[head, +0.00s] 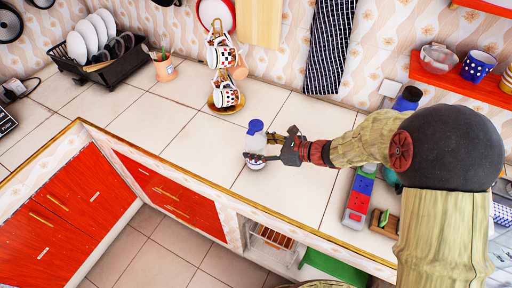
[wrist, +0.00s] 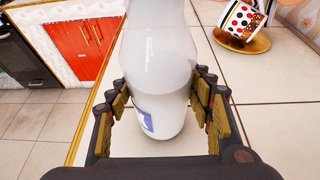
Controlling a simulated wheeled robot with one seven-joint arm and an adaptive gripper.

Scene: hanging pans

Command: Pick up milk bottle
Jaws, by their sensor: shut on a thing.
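The milk bottle (head: 255,140) is upright in the head view, whitish and see-through with a blue cap, at the counter's front part. In the wrist view the bottle (wrist: 160,85) fills the middle, with white milk inside and a blue label patch low on its side; its cap is out of frame. My gripper (head: 272,148) comes from the right and is shut on the bottle's body. In the wrist view its two padded fingers (wrist: 160,105) lie on either side of the bottle. Whether the base touches the counter is hard to tell.
A mug stand with dotted mugs (head: 226,95) stands behind the bottle. A black dish rack (head: 105,62) is at the back left. A red and blue box (head: 358,200) lies right, below my arm. The tiled counter (head: 165,130) is clear left of the bottle.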

